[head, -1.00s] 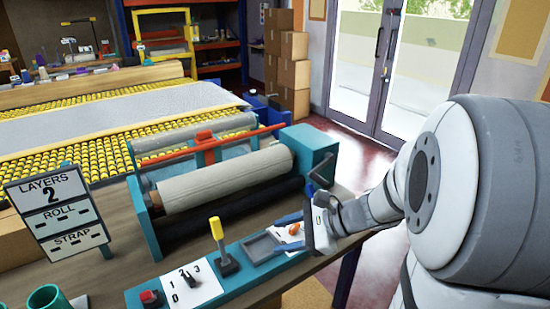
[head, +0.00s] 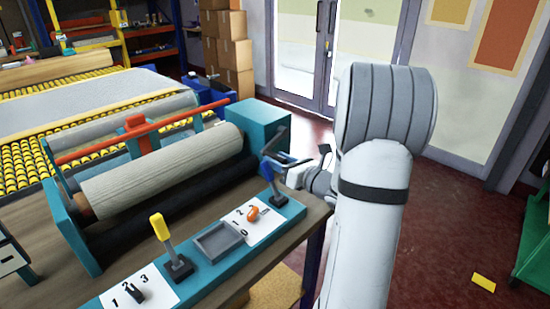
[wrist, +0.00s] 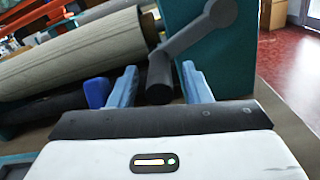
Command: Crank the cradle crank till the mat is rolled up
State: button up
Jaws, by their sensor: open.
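The grey-beige mat (head: 165,172) is wound on a roller in the teal cradle; the roll also shows in the wrist view (wrist: 75,50). The dark crank (head: 276,142) is on the teal end box; in the wrist view its arm (wrist: 190,40) slants down to a handle (wrist: 160,78). My gripper (wrist: 160,88) is open, with one blue finger on each side of the handle in that picture. I cannot tell whether either finger touches it. In the head view my gripper (head: 287,172) is small and partly hidden near the crank.
A blue-handled lever (head: 270,180) stands close to my gripper on the teal panel. A yellow-handled lever (head: 167,245), a grey tray (head: 217,243) and an orange knob (head: 252,213) are also there. A yellow roller table (head: 25,140) lies behind.

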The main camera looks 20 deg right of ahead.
jog(key=shift+x, duration=1.05)
grip_shut()
